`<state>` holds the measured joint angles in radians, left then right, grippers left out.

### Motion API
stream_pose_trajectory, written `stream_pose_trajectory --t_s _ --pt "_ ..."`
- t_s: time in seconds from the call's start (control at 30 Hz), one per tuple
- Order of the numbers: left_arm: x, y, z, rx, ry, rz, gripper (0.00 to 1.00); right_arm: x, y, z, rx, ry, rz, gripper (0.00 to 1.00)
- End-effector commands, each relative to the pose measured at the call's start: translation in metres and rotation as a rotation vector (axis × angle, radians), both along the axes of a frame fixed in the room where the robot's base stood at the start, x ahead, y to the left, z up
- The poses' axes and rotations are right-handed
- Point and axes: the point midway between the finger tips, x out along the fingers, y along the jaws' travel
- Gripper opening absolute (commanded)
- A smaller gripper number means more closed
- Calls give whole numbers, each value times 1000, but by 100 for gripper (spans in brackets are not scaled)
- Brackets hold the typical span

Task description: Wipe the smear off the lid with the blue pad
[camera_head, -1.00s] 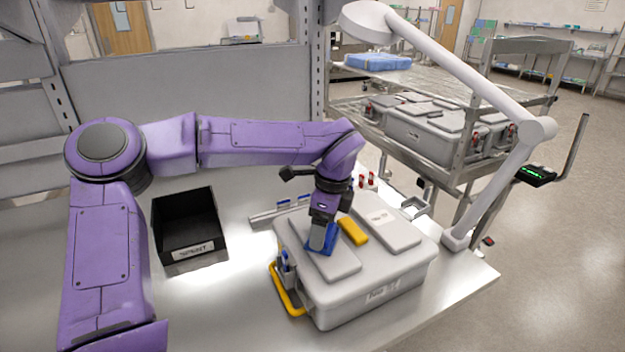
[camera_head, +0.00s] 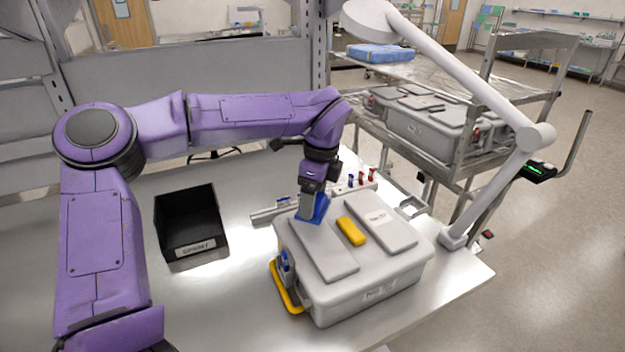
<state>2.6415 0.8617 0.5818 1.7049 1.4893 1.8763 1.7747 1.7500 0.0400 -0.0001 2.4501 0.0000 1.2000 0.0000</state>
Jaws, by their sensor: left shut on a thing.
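The grey case with its lid (camera_head: 300,270) stands on the metal bench. My left gripper (camera_head: 313,200) points down over the far left part of the lid and is shut on the blue pad (camera_head: 312,210). The pad is at the far end of the left raised panel, and I cannot tell whether it touches the lid. No smear shows clearly on the lid; the gripper and pad hide part of it. My right gripper is not in view.
A yellow block (camera_head: 350,231) lies on the lid beside the left panel. A black open bin (camera_head: 190,222) stands left of the case. A white lamp arm (camera_head: 490,190) rises at the right. A cart with another case (camera_head: 430,125) stands behind. The bench front left is clear.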

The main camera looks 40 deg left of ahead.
Motion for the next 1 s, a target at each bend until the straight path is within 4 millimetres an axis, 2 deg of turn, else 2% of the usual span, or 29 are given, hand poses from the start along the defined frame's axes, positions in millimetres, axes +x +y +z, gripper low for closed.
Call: stream_pose_trajectory --t_s 0.1,0.3,1.0 --pt "1 -1 14 0 -2 -2 51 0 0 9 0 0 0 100" --pt "1 -2 26 -1 -1 -5 51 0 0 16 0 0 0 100" --pt "1 -2 26 0 0 -5 51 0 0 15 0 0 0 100"
